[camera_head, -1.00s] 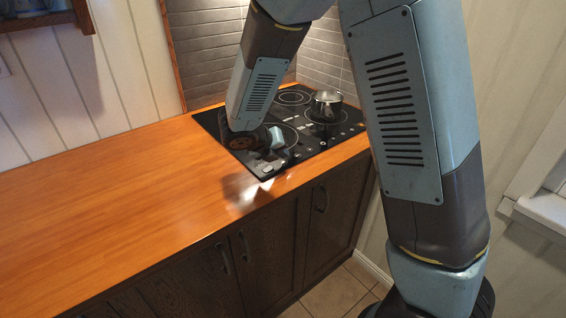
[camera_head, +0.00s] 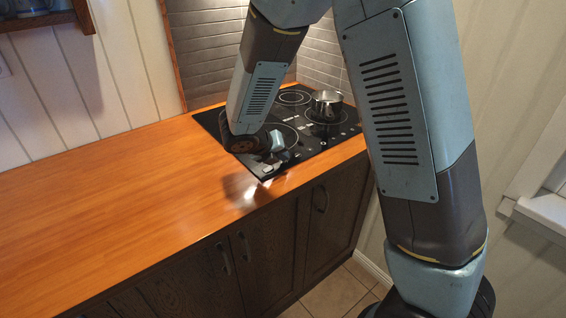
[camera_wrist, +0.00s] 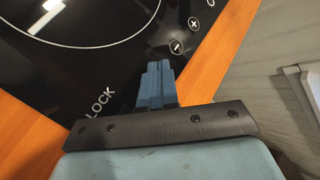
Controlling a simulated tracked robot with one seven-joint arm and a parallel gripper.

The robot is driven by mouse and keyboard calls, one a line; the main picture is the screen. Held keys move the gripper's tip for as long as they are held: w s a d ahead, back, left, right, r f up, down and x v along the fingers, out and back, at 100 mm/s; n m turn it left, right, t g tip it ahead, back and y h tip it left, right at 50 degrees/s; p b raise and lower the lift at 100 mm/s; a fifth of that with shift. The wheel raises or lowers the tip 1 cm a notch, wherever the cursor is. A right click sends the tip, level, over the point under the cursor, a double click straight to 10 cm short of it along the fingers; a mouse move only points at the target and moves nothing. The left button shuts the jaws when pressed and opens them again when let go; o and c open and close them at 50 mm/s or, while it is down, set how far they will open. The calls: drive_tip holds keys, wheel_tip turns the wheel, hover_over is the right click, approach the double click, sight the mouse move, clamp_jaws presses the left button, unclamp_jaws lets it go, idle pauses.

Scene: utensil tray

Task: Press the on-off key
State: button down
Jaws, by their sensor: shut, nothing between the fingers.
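The black glass cooktop (camera_head: 205,119) is set in the counter, with white marks along its front strip. In the wrist view the cooktop (camera_wrist: 95,62) shows a LOCK label (camera_wrist: 100,103), a minus key (camera_wrist: 176,46) and a plus key (camera_wrist: 194,22). I cannot make out an on-off key; my fingers cover part of the strip between LOCK and minus. My gripper (camera_head: 283,156) is over the cooktop's front edge area. In the wrist view its blue fingers (camera_wrist: 157,84) are shut and empty, tips over the key strip. I cannot tell whether they touch the glass.
The wooden counter (camera_head: 110,190) is clear to the left. Dark cabinets (camera_head: 285,235) lie below the front edge. A tiled wall (camera_head: 205,55) rises behind the cooktop.

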sight(282, 163)
drive_tip(key=shift+r, duration=0.6)
drive_tip(key=shift+r, duration=0.1)
drive_tip(key=shift+r, duration=2.9)
